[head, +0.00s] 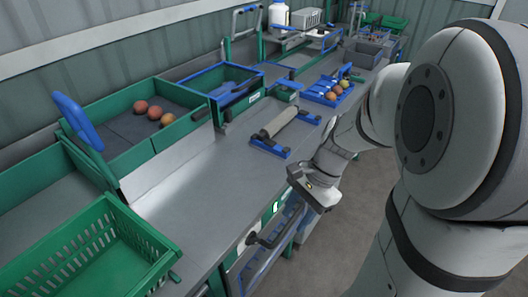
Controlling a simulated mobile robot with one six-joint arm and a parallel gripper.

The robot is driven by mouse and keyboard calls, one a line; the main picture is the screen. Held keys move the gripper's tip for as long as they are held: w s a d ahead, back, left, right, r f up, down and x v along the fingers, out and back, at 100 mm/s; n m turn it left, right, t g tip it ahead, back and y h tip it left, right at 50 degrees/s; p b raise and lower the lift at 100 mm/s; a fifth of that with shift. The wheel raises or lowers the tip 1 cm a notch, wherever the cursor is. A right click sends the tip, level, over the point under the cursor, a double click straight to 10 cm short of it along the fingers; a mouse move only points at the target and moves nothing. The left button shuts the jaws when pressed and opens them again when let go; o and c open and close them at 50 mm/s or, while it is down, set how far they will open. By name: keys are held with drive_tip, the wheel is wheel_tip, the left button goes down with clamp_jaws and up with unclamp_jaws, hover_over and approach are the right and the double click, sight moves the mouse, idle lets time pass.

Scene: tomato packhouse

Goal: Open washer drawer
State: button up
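Under the front edge of the grey counter (210,190) is a front with a dark bar handle (285,232) and a blue slatted part (258,265); this may be the washer drawer, though no readable label confirms it. The front looks about flush with the counter, but its lower part is cut off by the picture edge. My gripper (318,196) hangs just off the counter's front edge, above and to the right of the handle, apart from it. I see nothing held in it, but its fingers are too small and foreshortened to tell open from shut.
A roller on a blue frame (278,122) sits on the counter near my gripper. A green bin (160,145) with red fruits and an empty green crate (95,240) stand left. Floor (365,190) shows at the right.

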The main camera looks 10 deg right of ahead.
drive_tip(key=w+d+f+m+t+y+b, duration=0.1)
drive_tip(key=w+d+f+m+y+b, duration=0.15)
drive_tip(key=f+m, duration=0.4)
drive_tip(key=w+d+f+m+y+b, duration=0.1)
drive_tip(key=w+f+m+y+b, duration=0.1)
drive_tip(key=w+f+m+y, duration=0.35)
drive_tip(key=m+t+y+b, duration=0.25)
drive_tip(key=m+t, duration=0.45)
drive_tip(key=m, duration=1)
approach(288, 224)
drive_tip(key=a, duration=0.2)
drive_tip(key=shift+h, duration=0.25)
drive_tip(key=x, duration=0.5)
drive_tip(key=b+x, duration=0.1)
drive_tip(key=x, duration=0.2)
drive_tip(key=shift+w+d+f, duration=0.1)
drive_tip(key=shift+w+f, duration=0.2)
drive_tip(key=shift+f, duration=0.1)
drive_tip(key=shift+c, duration=0.5)
clamp_jaws()
